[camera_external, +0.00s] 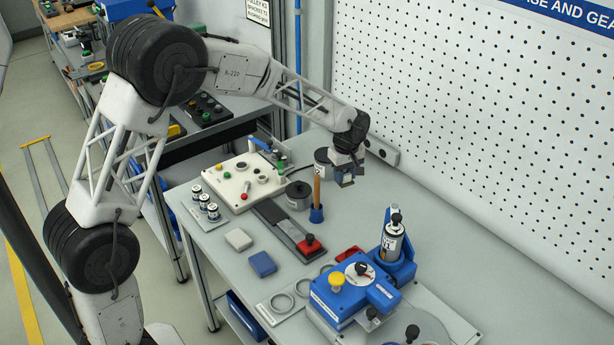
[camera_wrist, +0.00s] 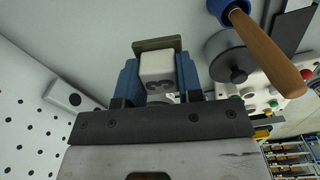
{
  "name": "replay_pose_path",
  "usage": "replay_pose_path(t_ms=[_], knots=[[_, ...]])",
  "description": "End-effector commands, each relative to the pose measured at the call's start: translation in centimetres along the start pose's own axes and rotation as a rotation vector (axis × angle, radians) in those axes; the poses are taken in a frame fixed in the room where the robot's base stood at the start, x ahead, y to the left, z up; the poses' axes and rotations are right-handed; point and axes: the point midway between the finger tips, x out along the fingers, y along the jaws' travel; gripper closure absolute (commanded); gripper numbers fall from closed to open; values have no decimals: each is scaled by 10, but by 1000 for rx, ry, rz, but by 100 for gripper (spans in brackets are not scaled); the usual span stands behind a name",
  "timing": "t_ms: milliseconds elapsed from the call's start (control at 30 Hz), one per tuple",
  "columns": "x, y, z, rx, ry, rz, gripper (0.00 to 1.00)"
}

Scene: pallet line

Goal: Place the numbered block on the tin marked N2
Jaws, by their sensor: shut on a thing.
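My gripper (camera_external: 346,180) hangs above the table near the pegboard wall. In the wrist view its blue fingers (camera_wrist: 158,78) are shut on the numbered block (camera_wrist: 158,68), a pale block with a dark digit like a 3. A brownish-grey bar shows just beyond the block. In the external view the block is not clear. I cannot read N2 on any tin.
A wooden handle in a blue holder (camera_external: 316,213) stands left of my gripper, beside a round grey weight (camera_external: 299,195). A white button panel (camera_external: 240,180) lies at the back left. A blue machine (camera_external: 350,290) fills the front. The pegboard (camera_external: 470,130) bounds the right.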

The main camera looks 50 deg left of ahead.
Motion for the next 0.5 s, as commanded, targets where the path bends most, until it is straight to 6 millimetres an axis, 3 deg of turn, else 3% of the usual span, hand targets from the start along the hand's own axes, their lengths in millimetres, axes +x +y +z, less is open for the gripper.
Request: replay_pose_path(t_ms=[300, 500], knots=[[-17, -50, -58, -105, 1, 2, 92], [-25, -80, -86, -161, 0, 0, 92]])
